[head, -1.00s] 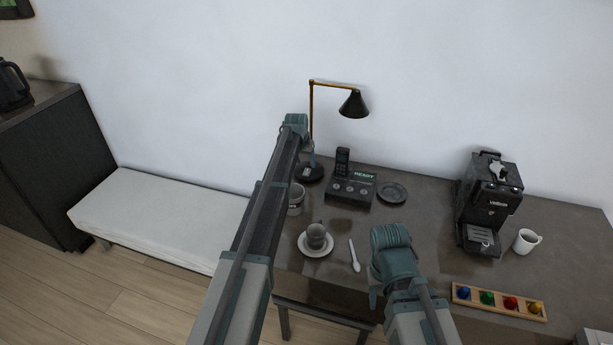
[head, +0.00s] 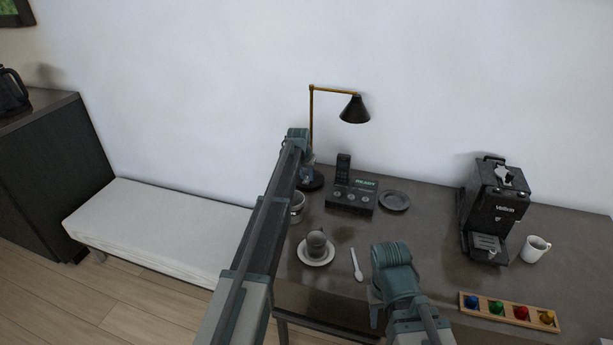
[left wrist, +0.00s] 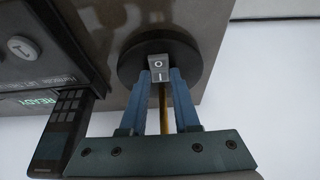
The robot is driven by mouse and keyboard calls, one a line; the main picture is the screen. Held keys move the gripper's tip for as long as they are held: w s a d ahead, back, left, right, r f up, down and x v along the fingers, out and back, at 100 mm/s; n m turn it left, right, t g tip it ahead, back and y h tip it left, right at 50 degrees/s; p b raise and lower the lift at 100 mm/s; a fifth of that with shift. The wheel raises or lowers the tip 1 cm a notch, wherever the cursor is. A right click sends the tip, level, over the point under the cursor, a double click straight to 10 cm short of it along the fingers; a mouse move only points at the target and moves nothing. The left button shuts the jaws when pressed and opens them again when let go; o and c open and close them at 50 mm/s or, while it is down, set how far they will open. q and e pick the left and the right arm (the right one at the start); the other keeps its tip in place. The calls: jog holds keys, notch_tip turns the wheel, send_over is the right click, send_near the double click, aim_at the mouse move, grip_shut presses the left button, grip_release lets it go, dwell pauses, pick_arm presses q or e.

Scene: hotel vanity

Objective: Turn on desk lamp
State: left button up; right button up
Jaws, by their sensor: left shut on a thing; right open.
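The desk lamp (head: 354,110) stands at the back left of the table, with a brass stem, a black cone shade and a round black base. No glow shows at its shade. In the left wrist view, a grey rocker switch (left wrist: 158,68) marked O and I sits on the lamp's base (left wrist: 190,60). My left gripper (left wrist: 163,76) is shut on the switch, one finger on each side; the brass stem shows between the fingers. In the head view, my left gripper (head: 307,172) is at the lamp base and partly hides it. My right gripper (head: 376,308) is open and empty at the table's front.
A black phone dock (head: 352,198) stands right of the lamp, with a dark saucer (head: 395,201) beside it. A cup on a white saucer (head: 317,256), a spoon (head: 356,265) and a tin (head: 296,208) are nearby. A coffee machine (head: 492,212) stands at the right.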

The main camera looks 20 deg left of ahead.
pick_arm(q)
jog(key=shift+w+r+g+p, duration=0.2)
jog(key=shift+w+g+p, duration=0.15)
jog(key=shift+g+p, duration=0.05)
grip_shut()
jog(key=shift+w+g, duration=0.2)
jog(key=shift+g, duration=0.2)
jog(key=shift+w+f+g+p, duration=0.15)
jog(key=shift+g+p, duration=0.2)
jog(key=shift+g, duration=0.35)
jog(key=shift+s, duration=0.2)
jog(key=o, duration=0.9)
grip_release()
jog(key=shift+o, duration=0.2)
